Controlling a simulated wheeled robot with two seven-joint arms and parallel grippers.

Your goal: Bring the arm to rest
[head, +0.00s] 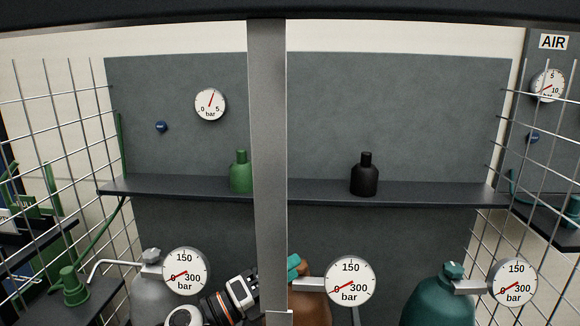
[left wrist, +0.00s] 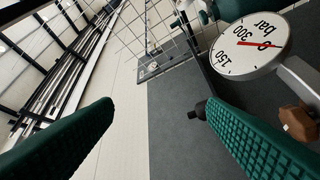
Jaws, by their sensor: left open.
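My left arm enters the head view at the bottom, left of the grey upright post. Its gripper (head: 293,267) is partly hidden behind that post, and a teal fingertip shows just right of it, in front of a brown cylinder (head: 313,300). In the left wrist view the two green ribbed fingers (left wrist: 158,108) stand wide apart with nothing between them. A round gauge (left wrist: 252,45) and a brown valve knob (left wrist: 300,122) are close beside the right-hand finger. My right gripper shows in neither view.
The post (head: 267,150) divides the head view. A grey cylinder (head: 150,297) and a teal cylinder (head: 440,298) stand on either side. A shelf (head: 320,192) holds a green bottle (head: 240,173) and a black bottle (head: 364,175). Wire mesh (head: 60,130) bounds both sides.

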